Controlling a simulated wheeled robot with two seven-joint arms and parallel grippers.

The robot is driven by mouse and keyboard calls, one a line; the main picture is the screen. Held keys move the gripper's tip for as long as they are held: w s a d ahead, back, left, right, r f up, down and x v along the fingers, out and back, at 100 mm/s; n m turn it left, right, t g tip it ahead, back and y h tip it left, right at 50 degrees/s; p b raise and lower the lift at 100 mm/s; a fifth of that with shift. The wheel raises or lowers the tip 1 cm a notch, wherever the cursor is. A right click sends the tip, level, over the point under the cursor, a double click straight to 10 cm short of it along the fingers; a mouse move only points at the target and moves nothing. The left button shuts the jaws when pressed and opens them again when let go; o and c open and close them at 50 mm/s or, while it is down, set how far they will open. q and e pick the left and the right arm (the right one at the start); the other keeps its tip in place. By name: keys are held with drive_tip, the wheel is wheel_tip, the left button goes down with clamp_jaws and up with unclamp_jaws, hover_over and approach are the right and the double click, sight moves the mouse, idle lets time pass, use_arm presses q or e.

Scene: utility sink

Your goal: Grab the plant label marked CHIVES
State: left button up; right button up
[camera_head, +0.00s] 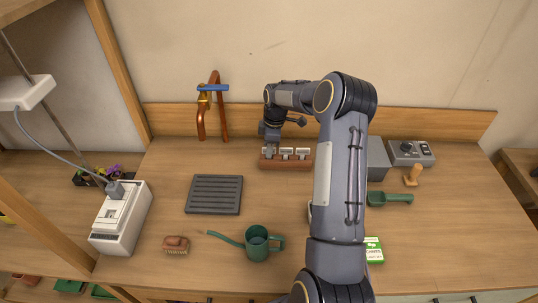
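Three small white plant labels stand in a row in a reddish-brown block (286,164) near the back of the worktop: a left label (268,152), a middle label (286,152) and a right label (303,152). Their lettering is too small to read, so I cannot tell which one is marked CHIVES. My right gripper (271,147) points down at the left label, right above or around it. Its fingers are too small and dark to show whether they are open or shut on the label. My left gripper is not in view.
A copper tap (212,107) stands behind, left of the block. A dark slatted tray (214,194), green watering can (257,244) and brush (176,244) lie in front. A green scoop (390,198), grey control box (410,152) and green-white packet (374,250) are right of my arm.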

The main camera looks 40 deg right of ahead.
clamp_jaws()
